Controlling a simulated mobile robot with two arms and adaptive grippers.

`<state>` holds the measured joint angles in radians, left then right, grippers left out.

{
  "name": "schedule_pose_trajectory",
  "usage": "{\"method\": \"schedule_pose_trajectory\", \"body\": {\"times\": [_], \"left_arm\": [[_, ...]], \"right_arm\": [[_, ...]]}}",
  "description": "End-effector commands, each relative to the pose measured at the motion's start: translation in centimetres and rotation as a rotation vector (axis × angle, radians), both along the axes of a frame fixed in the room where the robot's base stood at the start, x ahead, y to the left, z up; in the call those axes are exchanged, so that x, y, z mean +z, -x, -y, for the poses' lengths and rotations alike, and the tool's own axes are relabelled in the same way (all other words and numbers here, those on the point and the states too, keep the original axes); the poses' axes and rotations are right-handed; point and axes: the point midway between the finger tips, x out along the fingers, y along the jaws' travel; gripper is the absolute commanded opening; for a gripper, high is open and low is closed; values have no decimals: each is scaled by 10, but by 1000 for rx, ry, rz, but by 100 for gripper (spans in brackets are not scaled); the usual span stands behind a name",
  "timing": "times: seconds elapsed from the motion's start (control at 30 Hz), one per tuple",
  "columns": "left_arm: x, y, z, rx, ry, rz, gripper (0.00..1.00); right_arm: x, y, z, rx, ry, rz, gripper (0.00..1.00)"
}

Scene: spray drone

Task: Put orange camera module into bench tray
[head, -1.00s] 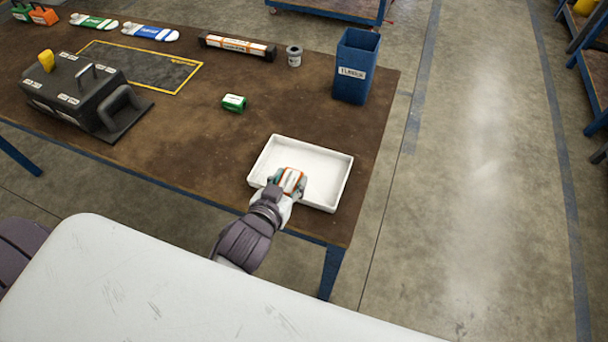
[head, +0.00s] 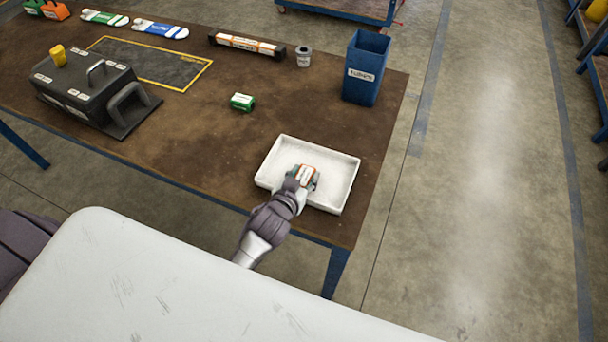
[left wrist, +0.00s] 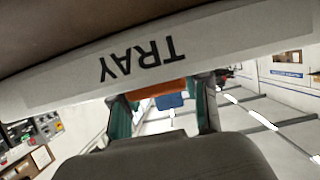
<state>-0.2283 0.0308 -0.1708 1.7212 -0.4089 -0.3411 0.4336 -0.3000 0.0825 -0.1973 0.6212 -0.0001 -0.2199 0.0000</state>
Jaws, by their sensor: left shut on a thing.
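The orange camera module (head: 307,173), orange with a white label, is in the jaws of my left gripper (head: 303,180) over the white bench tray (head: 349,178). In the head view the module shows inside the tray's outline, near its middle. I cannot tell whether it touches the tray floor. In the left wrist view the orange module (left wrist: 158,90) shows between the teal-sided fingers, and the tray's wall (left wrist: 215,45) with an upside-down TRAY label crosses the picture. Most of the module is hidden there. My right gripper is not in view.
The brown bench holds a green module (head: 242,102) behind the tray, a blue bin (head: 364,80) at the back right, a grey cylinder (head: 304,56), a long black-and-orange bar (head: 246,44) and a dark case (head: 90,90). The bench's right edge is close to the tray.

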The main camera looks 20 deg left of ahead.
Motion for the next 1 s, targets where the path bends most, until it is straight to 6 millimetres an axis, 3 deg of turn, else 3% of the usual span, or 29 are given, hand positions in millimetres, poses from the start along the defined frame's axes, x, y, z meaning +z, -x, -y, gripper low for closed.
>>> {"method": "schedule_pose_trajectory", "body": {"times": [0.17, 0.2, 0.3, 0.7, 1.0], "left_arm": [[-4, 0, 0, 0, 1, 0, 9], [-3, 0, 0, 0, 1, 0, 53], [-3, 0, 0, 0, 0, 0, 69], [2, 2, 0, 0, 0, -1, 71], [20, 55, -2, 1, 2, -3, 71]], "right_arm": [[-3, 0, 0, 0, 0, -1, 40], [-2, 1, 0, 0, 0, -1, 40], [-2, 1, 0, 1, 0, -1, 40], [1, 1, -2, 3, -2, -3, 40], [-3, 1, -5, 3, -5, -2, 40]]}}
